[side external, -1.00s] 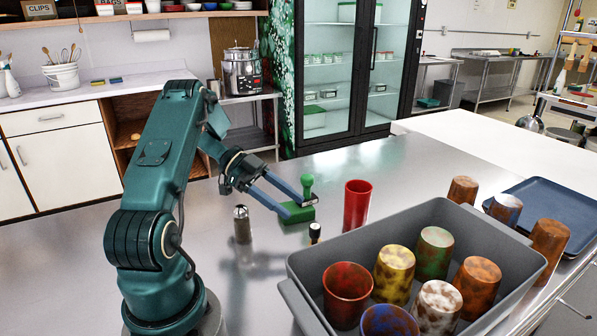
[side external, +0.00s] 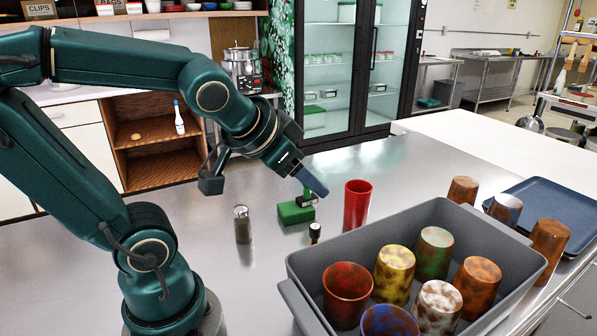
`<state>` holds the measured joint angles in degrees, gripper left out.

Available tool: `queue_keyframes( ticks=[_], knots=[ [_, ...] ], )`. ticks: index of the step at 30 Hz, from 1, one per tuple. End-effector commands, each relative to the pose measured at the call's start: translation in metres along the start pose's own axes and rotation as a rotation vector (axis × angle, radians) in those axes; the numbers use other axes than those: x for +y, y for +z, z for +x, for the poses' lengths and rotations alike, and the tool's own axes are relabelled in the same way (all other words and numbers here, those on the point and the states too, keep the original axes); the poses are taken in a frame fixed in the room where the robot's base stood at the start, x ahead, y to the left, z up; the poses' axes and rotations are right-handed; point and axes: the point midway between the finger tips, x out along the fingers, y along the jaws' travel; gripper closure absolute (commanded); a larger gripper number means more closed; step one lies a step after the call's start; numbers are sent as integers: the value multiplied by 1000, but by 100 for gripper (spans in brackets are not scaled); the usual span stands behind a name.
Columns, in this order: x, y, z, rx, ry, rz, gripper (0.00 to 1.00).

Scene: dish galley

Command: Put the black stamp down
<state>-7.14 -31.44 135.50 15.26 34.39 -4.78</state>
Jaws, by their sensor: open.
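A small dark upright piece with a black top and a pale band, which looks like the black stamp (side external: 315,233), stands on the steel counter near the grey bin's corner. A green block (side external: 296,212) lies just behind it. My gripper (side external: 312,182) is above the green block, pointing down and to the right. One blue finger shows clearly; it covers the space where a green knob would show. A small dark part (side external: 306,200) sits at the block's top; I cannot tell what it is. The gripper holds nothing that I can see and is apart from the dark upright piece.
A metal-topped shaker (side external: 242,224) stands left of the block, a red cup (side external: 356,205) to its right. A grey bin (side external: 300,262) of several mottled cups fills the front right. More cups stand by a blue tray (side external: 541,188). The left counter is clear.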

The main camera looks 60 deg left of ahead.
Motion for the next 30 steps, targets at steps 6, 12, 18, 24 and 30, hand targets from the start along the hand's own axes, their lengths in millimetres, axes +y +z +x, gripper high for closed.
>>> queue_keyframes(
  ticks=[6, 12, 18, 24, 30],
  knots=[
    [51, 67, -34, -192, 204, -14, 41],
    [59, 78, -40, -229, 241, -14, 41],
    [59, 77, -40, -228, 239, -15, 41],
    [59, 77, -40, -228, 238, -15, 41],
    [59, 77, -40, -228, 238, -15, 41]
  ],
)
